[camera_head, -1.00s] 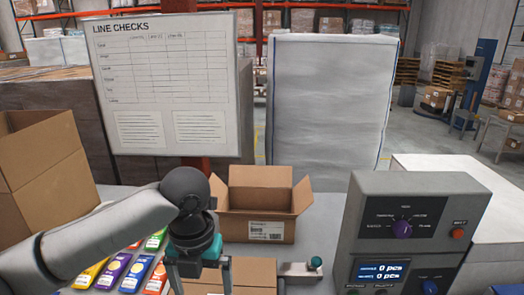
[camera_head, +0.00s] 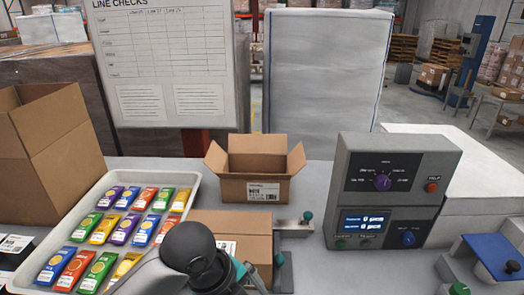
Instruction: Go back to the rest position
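My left arm comes in at the bottom edge of the head view, with its dark round wrist joint in front of the closed carton. Only a teal part of my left gripper (camera_head: 242,274) shows beside that joint. Its fingertips are hidden or cut off, so I cannot tell whether it is open or holds anything. My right gripper is not in view.
A white tray (camera_head: 188,202) of several colourful packets lies left. A closed carton (camera_head: 232,222) is partly behind my wrist. An open carton (camera_head: 254,190) stands behind it. A grey control box (camera_head: 350,185) stands right, a large open carton (camera_head: 50,150) far left.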

